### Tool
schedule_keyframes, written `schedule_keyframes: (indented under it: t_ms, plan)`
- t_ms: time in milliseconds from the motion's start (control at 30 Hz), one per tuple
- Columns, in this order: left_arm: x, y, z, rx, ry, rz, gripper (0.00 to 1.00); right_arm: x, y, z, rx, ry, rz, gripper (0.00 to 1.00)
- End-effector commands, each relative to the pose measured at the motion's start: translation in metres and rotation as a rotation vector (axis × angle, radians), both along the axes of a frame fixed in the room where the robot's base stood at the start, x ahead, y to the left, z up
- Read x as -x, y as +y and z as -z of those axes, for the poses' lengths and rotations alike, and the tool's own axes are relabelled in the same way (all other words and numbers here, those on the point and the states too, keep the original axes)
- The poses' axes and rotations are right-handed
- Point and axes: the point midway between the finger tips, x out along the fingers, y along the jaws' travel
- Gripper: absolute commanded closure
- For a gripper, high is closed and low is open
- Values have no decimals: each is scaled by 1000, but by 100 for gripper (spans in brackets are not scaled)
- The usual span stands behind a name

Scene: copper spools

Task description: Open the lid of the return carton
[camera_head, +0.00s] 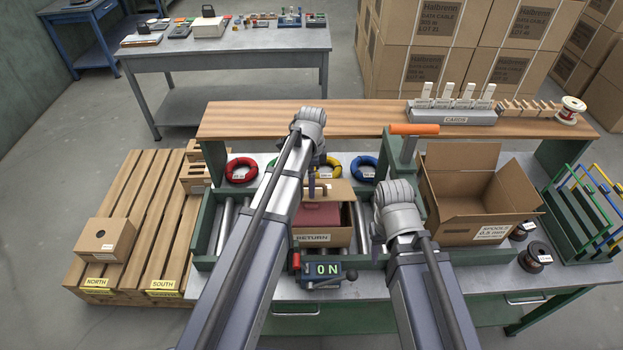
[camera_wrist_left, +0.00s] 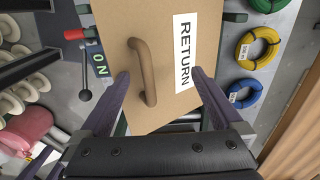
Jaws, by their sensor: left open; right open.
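The return carton (camera_head: 345,236) sits on the bench in the head view, a RETURN label on its front. In the left wrist view its cardboard lid (camera_wrist_left: 160,28) fills the middle, flat and closed, with a brown arched handle (camera_wrist_left: 145,75) and another RETURN label. My left gripper (camera_wrist_left: 160,74) is open, one finger either side of the handle; I see no grip on it. In the head view my left arm and a maroon shape cover part of the carton. My right gripper (camera_head: 378,243), mostly hidden by its arm, is open right of the carton.
An ON control box (camera_head: 325,270) with a lever stands in front of the carton. Red (camera_head: 241,170), yellow and blue (camera_head: 364,168) coils lie behind it.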

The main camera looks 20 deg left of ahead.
Motion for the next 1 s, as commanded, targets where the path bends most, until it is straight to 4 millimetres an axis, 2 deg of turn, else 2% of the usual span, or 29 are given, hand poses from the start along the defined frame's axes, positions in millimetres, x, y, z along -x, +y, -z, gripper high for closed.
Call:
schedule_keyframes:
  t_ms: [267, 1000]
  plan:
    - [-1, 0, -6, 0, 0, 0, 0, 0, 0, -6, 0, 0, 0, 50]
    - [-18, 5, -59, 0, 0, 0, 0, 0, 0, -59, 0, 0, 0, 50]
